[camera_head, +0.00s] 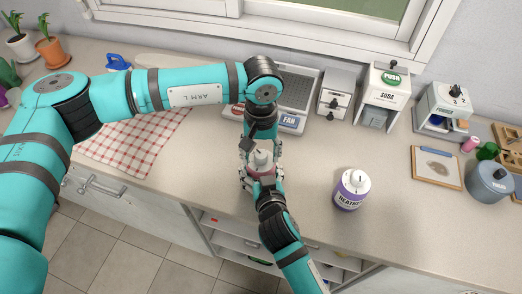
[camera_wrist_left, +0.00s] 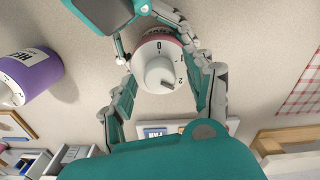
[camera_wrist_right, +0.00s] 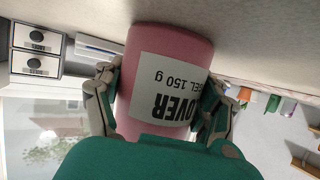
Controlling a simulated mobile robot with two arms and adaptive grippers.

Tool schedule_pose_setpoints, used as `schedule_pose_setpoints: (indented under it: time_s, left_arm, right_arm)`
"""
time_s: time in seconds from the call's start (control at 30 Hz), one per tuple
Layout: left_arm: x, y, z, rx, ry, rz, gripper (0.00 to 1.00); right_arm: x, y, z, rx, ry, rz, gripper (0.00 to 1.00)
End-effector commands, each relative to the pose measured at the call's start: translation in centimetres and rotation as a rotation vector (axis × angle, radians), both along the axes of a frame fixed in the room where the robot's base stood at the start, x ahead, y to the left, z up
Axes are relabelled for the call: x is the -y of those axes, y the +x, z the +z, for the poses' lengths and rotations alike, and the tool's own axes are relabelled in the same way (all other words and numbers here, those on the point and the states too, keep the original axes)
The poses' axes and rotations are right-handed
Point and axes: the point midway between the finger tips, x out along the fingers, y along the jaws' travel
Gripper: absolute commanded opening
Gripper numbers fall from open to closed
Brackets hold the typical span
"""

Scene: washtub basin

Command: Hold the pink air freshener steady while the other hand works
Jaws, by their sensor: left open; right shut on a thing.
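The pink air freshener (camera_wrist_right: 150,65) fills the middle of the right wrist view, with a white label on its side. My right gripper (camera_wrist_right: 158,95) is shut on its body, one finger on each side. In the left wrist view its white top with a numbered dial (camera_wrist_left: 160,68) faces the camera. My left gripper (camera_wrist_left: 162,85) is open around this dial, fingers apart on either side. In the head view the air freshener (camera_head: 261,161) stands upright on the counter between both grippers, partly hidden by them.
A purple air freshener (camera_head: 351,190) stands to the right on the counter. A fan unit (camera_head: 298,110), a small drawer box (camera_head: 335,95) and a soda dispenser (camera_head: 383,95) line the back. A checked cloth (camera_head: 130,145) lies left. The counter at front right is clear.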

Motion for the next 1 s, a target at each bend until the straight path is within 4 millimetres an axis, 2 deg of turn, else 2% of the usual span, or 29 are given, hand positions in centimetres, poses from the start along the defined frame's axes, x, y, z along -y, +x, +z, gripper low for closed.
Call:
schedule_pose_setpoints:
  time_s: [0.17, 0.4, 0.6, 0.8, 1.0]
  left_arm:
    - [0.1, 0.1, 1.8, 0.003, -0.002, 0.0, 0.55]
    - [0.0, 0.1, 6.9, 0.005, -0.001, 0.001, 0.55]
    - [0.1, 0.1, 10.4, 0.003, -0.001, 0.0, 0.55]
    - [0.1, 0.1, 11.9, 0.001, -0.001, 0.0, 0.55]
    - [0.0, 0.0, 12.0, 0.001, 0.0, 0.0, 0.55]
  right_arm:
    - [0.0, -0.1, -0.2, -0.005, 0.0, 0.0, 0.29]
    - [0.0, -0.1, -0.2, -0.005, 0.0, 0.0, 0.29]
    - [0.0, -0.1, -0.2, -0.005, 0.0, 0.0, 0.29]
    - [0.0, -0.1, -0.2, -0.005, 0.0, 0.0, 0.29]
    - [0.0, -0.1, -0.2, -0.005, 0.0, 0.0, 0.29]
